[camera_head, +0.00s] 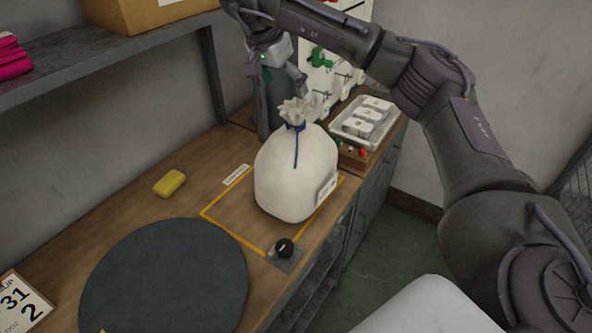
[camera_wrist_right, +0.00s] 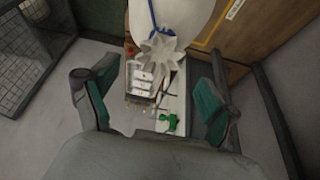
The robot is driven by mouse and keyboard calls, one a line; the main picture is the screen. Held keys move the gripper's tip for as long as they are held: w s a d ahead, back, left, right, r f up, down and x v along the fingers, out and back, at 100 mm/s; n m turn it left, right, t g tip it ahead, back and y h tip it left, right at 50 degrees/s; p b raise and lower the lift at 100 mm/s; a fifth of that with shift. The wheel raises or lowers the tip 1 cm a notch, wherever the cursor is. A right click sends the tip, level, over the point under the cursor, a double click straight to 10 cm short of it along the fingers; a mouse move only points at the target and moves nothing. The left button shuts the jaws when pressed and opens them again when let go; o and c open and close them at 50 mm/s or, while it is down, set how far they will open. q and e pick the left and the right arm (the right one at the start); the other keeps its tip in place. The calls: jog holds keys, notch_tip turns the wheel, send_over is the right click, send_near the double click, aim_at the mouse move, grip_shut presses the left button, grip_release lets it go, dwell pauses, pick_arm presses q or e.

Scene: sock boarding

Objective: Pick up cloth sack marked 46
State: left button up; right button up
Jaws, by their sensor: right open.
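A white cloth sack (camera_head: 292,172) stands upright on the wooden worktop, inside a yellow outlined square. Its gathered neck (camera_head: 296,110) is tied with a blue cord, and a small label (camera_head: 326,190) on its side is too small to read. My right gripper (camera_head: 283,92) is open and points down close to the neck, at its far side in the head view. In the right wrist view, the ruffled neck (camera_wrist_right: 160,52) shows ahead between the two spread teal-padded fingers (camera_wrist_right: 152,98). Nothing is held. My left gripper is out of view.
A tray of white blocks (camera_head: 365,122) and a panel with a green part (camera_head: 320,58) stand behind the sack. A shelf (camera_head: 120,52) overhangs at left.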

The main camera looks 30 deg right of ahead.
aim_at(292, 109)
jog(key=p+x, duration=0.1)
jog(key=x, duration=0.6)
jog(key=shift+f, duration=0.1)
jog(key=shift+w+d+f+p, duration=0.1)
jog(key=shift+f+p, duration=0.3)
jog(key=shift+f, duration=0.1)
jog(key=p+x, duration=0.1)
jog(key=x, duration=0.2)
jog(key=shift+w+d+f, duration=0.1)
jog(key=shift+d+f, duration=0.05)
jog(key=shift+f, duration=0.15)
jog(key=shift+d+f, duration=0.15)
jog(key=shift+f, duration=0.25)
jog(key=shift+c, duration=0.3)
jog(key=c, duration=1.4)
jog(key=shift+r, duration=0.1)
jog(key=shift+c, duration=0.9)
jog(key=shift+r, duration=0.1)
grip_shut()
